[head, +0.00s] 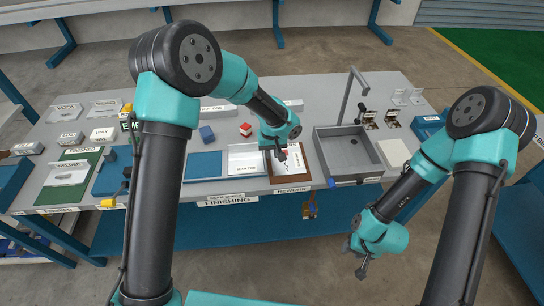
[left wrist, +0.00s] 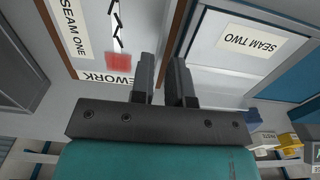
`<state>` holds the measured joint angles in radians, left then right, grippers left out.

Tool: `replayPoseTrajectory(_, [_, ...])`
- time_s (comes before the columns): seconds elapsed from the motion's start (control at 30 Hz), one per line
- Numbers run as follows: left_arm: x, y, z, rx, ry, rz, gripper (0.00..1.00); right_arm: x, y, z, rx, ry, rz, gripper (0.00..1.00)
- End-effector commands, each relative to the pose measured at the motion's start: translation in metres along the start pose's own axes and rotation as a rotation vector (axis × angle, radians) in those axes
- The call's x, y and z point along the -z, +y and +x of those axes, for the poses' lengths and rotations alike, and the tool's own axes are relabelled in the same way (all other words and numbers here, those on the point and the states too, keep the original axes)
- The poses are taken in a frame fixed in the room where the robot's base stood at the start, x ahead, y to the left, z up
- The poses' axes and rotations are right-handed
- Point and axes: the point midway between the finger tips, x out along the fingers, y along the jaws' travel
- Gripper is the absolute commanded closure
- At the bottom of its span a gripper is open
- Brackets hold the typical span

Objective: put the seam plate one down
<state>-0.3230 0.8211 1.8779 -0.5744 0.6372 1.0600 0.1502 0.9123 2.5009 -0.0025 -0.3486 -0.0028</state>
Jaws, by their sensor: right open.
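Seam plate one (head: 291,168) is a pale plate with a black broken seam line, lying in the brown-edged rework area (head: 306,178). In the left wrist view, seam plate one (left wrist: 97,30) shows a "SEAM ONE" label and a red patch near the "REWORK" sign. My left gripper (head: 281,155) is low over the border between this area and the "SEAM TWO" plate (head: 245,160). In the left wrist view its fingers (left wrist: 165,80) stand a little apart with nothing seen between them. My right gripper (head: 361,268) is open and empty, in front of the bench.
A grey sink (head: 348,153) with a tall tap stands right of the rework area. A blue mat (head: 203,166) lies left of the "SEAM TWO" plate. A blue block (head: 207,133) and a red-and-white block (head: 245,129) stand behind.

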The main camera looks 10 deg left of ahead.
Motion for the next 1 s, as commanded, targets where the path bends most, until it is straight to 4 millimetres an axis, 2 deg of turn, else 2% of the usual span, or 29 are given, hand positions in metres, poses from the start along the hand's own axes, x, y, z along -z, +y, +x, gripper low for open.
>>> replayPoseTrajectory(0.3, [0.001,0.0,-0.062,-0.002,0.003,0.0,0.84,0.0,0.0,0.0,0.0,0.0,0.0,0.57])
replayPoseTrajectory(0.5, [0.0,0.0,-0.087,0.0,0.001,0.0,0.84,0.0,0.0,0.0,0.0,0.0,0.0,0.57])
replayPoseTrajectory(1.0, [0.0,0.0,-0.093,0.0,0.0,0.0,0.84,0.0,0.0,0.0,0.0,0.0,0.0,0.57])
